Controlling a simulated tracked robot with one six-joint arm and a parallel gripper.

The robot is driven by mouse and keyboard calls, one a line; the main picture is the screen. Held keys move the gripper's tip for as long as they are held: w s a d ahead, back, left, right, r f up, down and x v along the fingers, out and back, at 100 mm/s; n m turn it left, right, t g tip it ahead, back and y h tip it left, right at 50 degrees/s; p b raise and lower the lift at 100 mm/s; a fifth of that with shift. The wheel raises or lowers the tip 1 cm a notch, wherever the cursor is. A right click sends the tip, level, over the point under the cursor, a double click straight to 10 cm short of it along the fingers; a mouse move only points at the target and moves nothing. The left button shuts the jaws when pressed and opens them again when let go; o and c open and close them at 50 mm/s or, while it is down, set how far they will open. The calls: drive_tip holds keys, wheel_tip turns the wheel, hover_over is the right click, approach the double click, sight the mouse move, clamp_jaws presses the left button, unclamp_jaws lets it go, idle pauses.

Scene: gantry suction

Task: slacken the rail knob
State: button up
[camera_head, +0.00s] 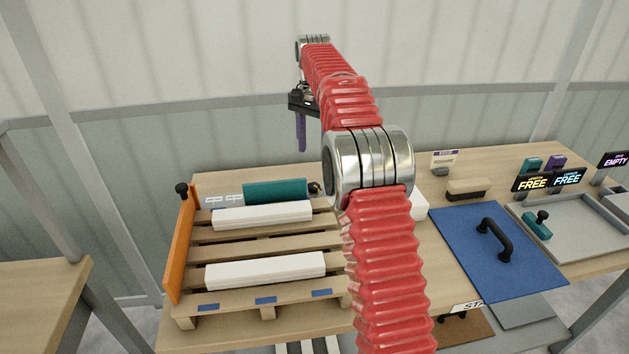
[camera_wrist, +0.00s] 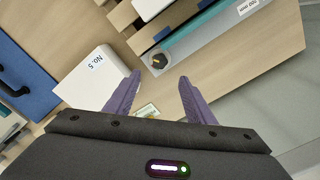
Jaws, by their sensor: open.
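A black knob (camera_head: 182,188) stands on the far end of the orange rail (camera_head: 182,245) at the pallet's left side. A second dark knob with an orange mark (camera_wrist: 159,61) is at the end of a teal bar (camera_wrist: 200,28); in the head view this teal piece (camera_head: 275,190) lies behind the pallet's white bars. The frames do not settle which knob the task names. My gripper (camera_wrist: 160,76) is open and empty, its purple fingers pointing down above the table's back part. In the wrist view the marked knob shows just beyond and between the fingertips; contact is not visible.
White bars (camera_head: 265,270) lie on the slatted pallet (camera_head: 200,255). A white block marked No. 5 (camera_wrist: 95,80) stands beside my fingers in the wrist view. A blue board with a black handle (camera_head: 480,265) and a grey tray (camera_head: 580,250) are at right.

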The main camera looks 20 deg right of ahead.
sight(314, 185)
wheel_tip(314, 185, down, 12)
drive_tip(key=shift+f, duration=0.1)
idle(0.5)
drive_tip(key=shift+c, duration=0.4)
drive_tip(key=c, duration=0.9)
drive_tip(key=shift+d, duration=0.2)
drive_tip(key=shift+c, duration=0.4)
drive_tip(key=shift+a, duration=0.1)
